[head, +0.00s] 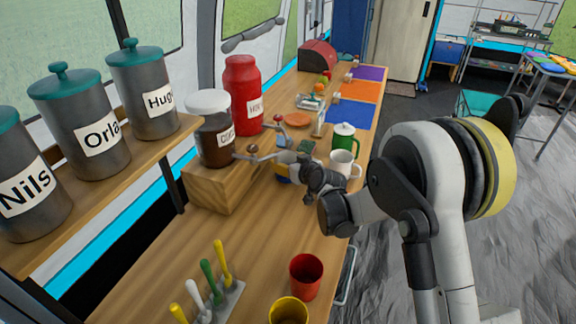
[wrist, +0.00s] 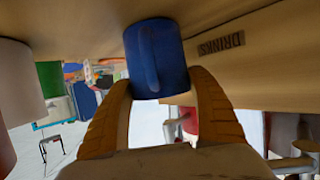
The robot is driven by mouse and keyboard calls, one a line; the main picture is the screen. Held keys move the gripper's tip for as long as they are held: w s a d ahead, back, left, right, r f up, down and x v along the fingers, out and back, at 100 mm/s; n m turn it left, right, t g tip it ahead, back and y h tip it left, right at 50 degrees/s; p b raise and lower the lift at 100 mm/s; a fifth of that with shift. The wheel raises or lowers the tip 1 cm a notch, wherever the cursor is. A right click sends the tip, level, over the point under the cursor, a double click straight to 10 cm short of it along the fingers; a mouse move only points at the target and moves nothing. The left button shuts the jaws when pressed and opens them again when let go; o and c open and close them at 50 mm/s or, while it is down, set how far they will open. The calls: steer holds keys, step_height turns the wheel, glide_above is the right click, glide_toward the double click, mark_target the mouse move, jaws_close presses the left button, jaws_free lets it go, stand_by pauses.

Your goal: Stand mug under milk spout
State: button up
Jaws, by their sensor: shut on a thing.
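My gripper (wrist: 160,84) is shut on a blue mug (wrist: 155,50), with one orange finger on each side; the mug's handle faces the wrist camera. In the head view, my arm partly hides the gripper and mug beside the front of the wooden dispenser stand (head: 222,180). On the stand are a brown dispenser with a white lid (head: 215,140) and a red dispenser (head: 243,90), each with a tap lever. I cannot read a milk label, and the spout outlets are hidden. I cannot tell whether the mug touches the counter.
A red cup (head: 306,276), a yellow cup (head: 288,311) and a rack of coloured spoons (head: 218,298) are nearer. A DRINKS sign (wrist: 221,43) shows on wood.

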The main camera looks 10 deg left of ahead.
steer(key=shift+r, duration=0.1)
steer(key=shift+f, duration=0.25)
steer(key=o, duration=1.2)
steer(key=shift+o, duration=0.2)
steer(key=shift+r, duration=0.1)
steer(key=shift+r, duration=0.1)
steer(key=shift+s+d+r+p, duration=0.2)
steer(key=shift+p, duration=0.1)
steer(key=p+v, duration=0.3)
steer(key=v, duration=0.8)
steer(key=shift+s+d, duration=0.15)
steer(key=shift+s, duration=0.1)
